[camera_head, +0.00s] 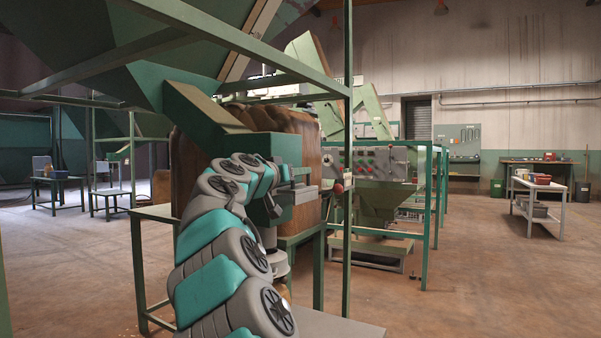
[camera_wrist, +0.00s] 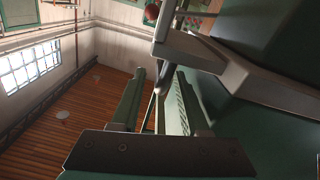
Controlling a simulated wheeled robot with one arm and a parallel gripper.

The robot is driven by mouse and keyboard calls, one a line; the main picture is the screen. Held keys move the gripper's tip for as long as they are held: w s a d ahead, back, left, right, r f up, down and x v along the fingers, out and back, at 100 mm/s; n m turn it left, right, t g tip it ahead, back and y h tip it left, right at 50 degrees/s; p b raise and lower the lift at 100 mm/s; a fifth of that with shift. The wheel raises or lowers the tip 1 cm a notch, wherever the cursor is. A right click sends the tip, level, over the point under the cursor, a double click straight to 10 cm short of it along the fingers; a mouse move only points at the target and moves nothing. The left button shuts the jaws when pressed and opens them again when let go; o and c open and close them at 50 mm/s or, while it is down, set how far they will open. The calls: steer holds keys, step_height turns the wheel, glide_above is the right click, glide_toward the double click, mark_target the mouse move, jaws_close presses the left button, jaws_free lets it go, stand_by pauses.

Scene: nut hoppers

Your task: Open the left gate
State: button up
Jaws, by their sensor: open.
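A teal hopper chute (camera_head: 255,147) stands near the middle of the head view, with a grey metal gate part (camera_head: 298,195) at its right side. A lever with a red knob (camera_head: 338,188) sticks out to the right of it. In the wrist view the red knob (camera_wrist: 151,12) is at the top, and a grey bracket (camera_wrist: 225,68) runs to the right. My gripper (camera_wrist: 158,75) is open, its two fingers pointing up toward the lever. The lever's lower end is close to the fingertips; I cannot tell whether they touch. In the head view my arm hides most of my gripper.
A brown sack (camera_head: 190,165) is behind the chute. A grey control panel (camera_head: 370,163) is farther back. A white table (camera_head: 538,187) stands at the right, with clear floor before it.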

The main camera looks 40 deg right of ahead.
steer(key=shift+x, duration=1.1)
steer(key=shift+s, duration=0.1)
jaws_close()
stand_by(0.6)
